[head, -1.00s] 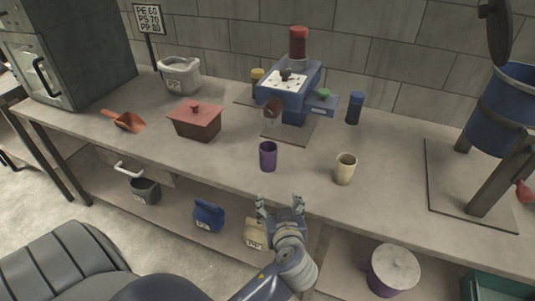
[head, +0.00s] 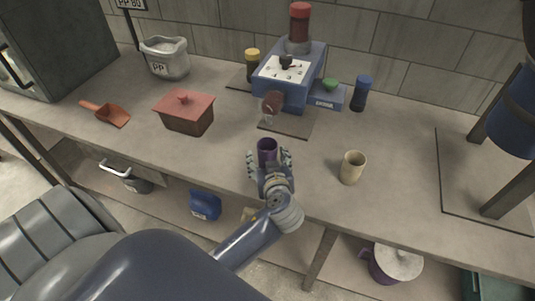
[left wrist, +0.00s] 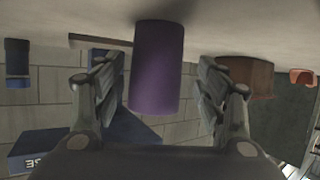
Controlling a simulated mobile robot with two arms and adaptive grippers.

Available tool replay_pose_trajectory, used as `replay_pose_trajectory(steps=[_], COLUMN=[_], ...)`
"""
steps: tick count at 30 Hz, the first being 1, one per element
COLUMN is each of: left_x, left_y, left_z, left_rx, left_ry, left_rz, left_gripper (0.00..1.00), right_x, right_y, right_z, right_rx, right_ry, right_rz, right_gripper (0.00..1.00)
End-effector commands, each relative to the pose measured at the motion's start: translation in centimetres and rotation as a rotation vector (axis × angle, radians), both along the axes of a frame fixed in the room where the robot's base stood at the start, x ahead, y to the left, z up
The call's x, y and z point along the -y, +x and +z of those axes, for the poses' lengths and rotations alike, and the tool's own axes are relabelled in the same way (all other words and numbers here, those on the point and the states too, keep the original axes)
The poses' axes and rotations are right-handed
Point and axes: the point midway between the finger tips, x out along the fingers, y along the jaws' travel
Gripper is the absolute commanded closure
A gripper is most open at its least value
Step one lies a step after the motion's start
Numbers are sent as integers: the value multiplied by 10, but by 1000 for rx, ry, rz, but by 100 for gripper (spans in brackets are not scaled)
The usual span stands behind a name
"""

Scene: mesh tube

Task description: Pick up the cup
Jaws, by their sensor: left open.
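A purple cup (head: 267,147) stands upright on the bench near its front edge. My left gripper (head: 270,163) is open at the cup, with one finger on each side of it in the head view. In the left wrist view, which looks upside down, the purple cup (left wrist: 157,68) is between the two spread fingers (left wrist: 160,92), with gaps visible on both sides. A beige cup (head: 352,168) stands upright to the right, apart from the gripper. My right gripper is not in view.
Behind the cup stands a blue machine (head: 290,75) on a mat. A red lidded box (head: 186,113) and an orange scoop (head: 108,114) are to the left. A blue bottle (head: 361,93) is at the back right. Bench between the two cups is clear.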

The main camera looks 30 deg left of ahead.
Motion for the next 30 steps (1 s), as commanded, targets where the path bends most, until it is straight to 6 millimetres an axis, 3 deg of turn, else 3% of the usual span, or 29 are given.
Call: replay_pose_trajectory(steps=[5,15,24,26,30], left_x=[-7,-29,-31,-31,-31], left_y=[10,39,41,41,41], left_z=[-2,-17,-20,-20,-20], left_rx=[1,0,1,1,1], left_ry=[3,2,-1,-1,-1], left_rz=[-1,-2,-2,-2,-2], left_gripper=[34,34,34,46,78], right_x=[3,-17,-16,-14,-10], right_y=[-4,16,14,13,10], right_z=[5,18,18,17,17], right_rx=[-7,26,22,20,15], right_ry=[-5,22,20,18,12], right_rz=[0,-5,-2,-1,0], right_gripper=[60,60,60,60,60])
